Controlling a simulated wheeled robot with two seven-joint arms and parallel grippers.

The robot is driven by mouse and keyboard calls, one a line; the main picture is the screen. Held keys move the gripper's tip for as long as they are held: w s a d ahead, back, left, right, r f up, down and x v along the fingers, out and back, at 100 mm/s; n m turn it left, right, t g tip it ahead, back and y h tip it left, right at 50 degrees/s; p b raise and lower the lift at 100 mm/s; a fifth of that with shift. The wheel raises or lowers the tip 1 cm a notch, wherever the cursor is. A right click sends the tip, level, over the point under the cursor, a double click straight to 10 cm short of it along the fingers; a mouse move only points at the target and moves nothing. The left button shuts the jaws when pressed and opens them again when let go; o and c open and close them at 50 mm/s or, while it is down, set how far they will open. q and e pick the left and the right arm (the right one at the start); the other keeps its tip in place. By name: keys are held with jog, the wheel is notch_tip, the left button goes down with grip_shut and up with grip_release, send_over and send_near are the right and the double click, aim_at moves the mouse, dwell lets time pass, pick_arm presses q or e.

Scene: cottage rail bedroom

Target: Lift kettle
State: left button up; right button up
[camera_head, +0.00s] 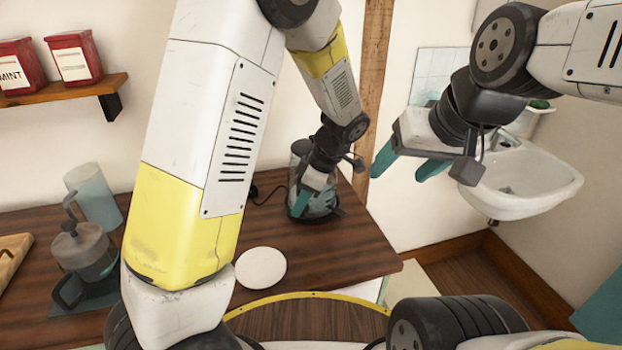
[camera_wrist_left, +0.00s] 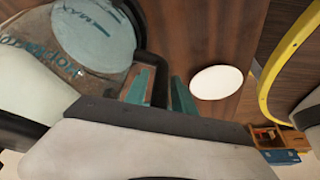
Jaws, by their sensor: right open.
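The kettle (camera_head: 297,160), with a glass body and dark base, stands at the back right of the wooden counter. My left gripper (camera_head: 317,196) is at the kettle and hides much of it. In the left wrist view, the kettle (camera_wrist_left: 95,35) is large at the upper left. Its black handle (camera_wrist_left: 153,60) runs down between the two teal fingers of my left gripper (camera_wrist_left: 160,92). I cannot tell whether the fingers press on the handle. My right gripper (camera_head: 408,170) is open and empty, in the air to the right, in front of the sink.
A white round disc (camera_head: 261,267) lies on the counter (camera_head: 335,255). A French press (camera_head: 83,248) and a clear pitcher (camera_head: 93,195) stand at the left. Red tins (camera_head: 75,57) sit on a wall shelf (camera_head: 65,92). A sink (camera_head: 525,180) is at the right.

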pick_arm(q)
grip_shut()
jog(key=shift+r, duration=0.1)
dwell(1.2)
